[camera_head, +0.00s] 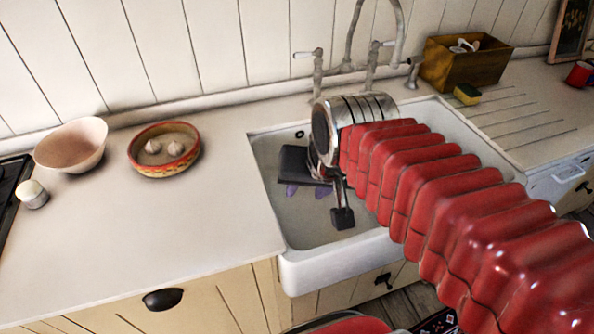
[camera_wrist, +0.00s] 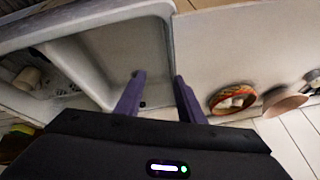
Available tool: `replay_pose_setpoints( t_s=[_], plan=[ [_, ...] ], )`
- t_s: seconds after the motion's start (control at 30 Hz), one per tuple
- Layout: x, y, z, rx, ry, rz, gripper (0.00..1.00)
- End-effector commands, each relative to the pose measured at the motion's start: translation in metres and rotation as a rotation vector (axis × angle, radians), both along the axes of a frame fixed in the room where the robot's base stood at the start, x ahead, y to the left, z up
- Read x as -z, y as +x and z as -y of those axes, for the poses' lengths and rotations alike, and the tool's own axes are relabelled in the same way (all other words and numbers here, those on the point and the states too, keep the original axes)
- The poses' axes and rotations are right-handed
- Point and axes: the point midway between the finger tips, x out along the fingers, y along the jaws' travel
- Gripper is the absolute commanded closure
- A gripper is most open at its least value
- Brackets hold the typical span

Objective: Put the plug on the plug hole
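My gripper (camera_head: 306,191) is low in or over the left part of the white sink (camera_head: 325,258). In the wrist view, its two purple fingers (camera_wrist: 158,77) are spread apart with nothing between them. One finger lies over the sink basin and the other lines up with the sink's side rim. A small dark round spot, which looks like the overflow hole (camera_head: 299,134), is on the back wall of the sink. I cannot make out the plug or the plug hole in either view. My arm hides the middle and right of the basin.
A tap (camera_head: 349,55) stands behind the sink. A wooden box (camera_head: 466,62) and a sponge (camera_head: 467,94) are at the right. A patterned bowl (camera_head: 164,168), a pink bowl (camera_head: 72,147) and a small jar (camera_head: 32,195) stand left. The counter (camera_head: 190,235) in front of them is clear.

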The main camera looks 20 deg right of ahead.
Motion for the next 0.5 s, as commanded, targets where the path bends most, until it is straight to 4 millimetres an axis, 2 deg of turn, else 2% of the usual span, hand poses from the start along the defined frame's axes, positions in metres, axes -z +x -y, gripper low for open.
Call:
replay_pose_setpoints(
  t_s=[0.1, 0.2, 0.33, 0.5],
  plan=[
    [0.001, -0.023, -0.003, -0.14, -0.084, 0.019, 0.65],
    [0.003, -0.037, -0.003, -0.229, -0.138, 0.025, 0.65],
    [0.004, -0.045, -0.002, -0.285, -0.173, 0.029, 0.65],
    [0.005, -0.046, -0.002, -0.293, -0.178, 0.028, 0.65]
  ],
)
